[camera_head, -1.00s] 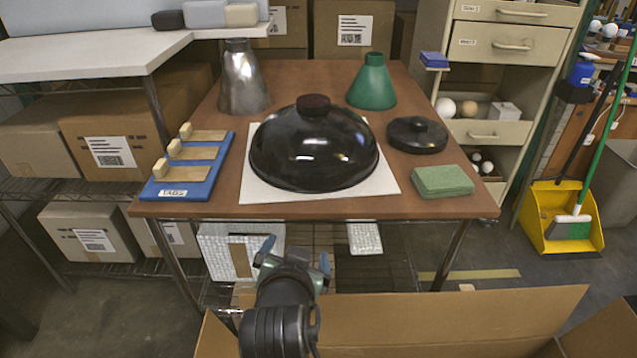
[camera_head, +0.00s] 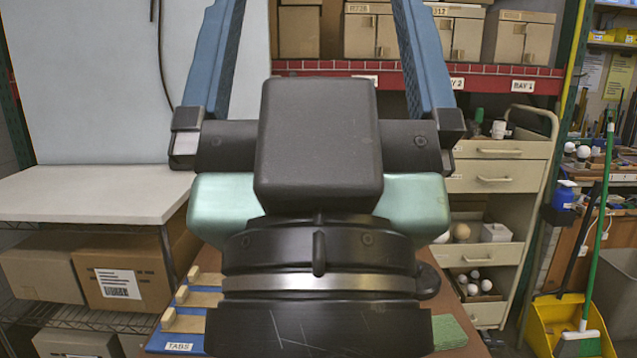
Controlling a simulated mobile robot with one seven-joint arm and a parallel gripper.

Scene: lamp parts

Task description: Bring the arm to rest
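My gripper (camera_head: 315,15) fills the middle of the head view, raised close to the camera and pointing up. Its two blue fingers stand wide apart with nothing between them. Their tips reach the top edge of the picture. The black wrist and pale green gripper body hide most of the brown table (camera_head: 208,258) behind. On the table, part of the blue tray (camera_head: 178,340) labelled TABS shows at lower left, with wooden pieces (camera_head: 183,320). A green pad (camera_head: 449,333) and the edge of a black disc (camera_head: 428,281) show at the right. The black dome is hidden.
A white shelf top (camera_head: 90,195) stands at left above cardboard boxes (camera_head: 105,275). A drawer cabinet (camera_head: 495,180) stands at right. Farther right are a green broom (camera_head: 600,220) and yellow dustpan (camera_head: 565,322). A red rack beam (camera_head: 510,80) crosses behind.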

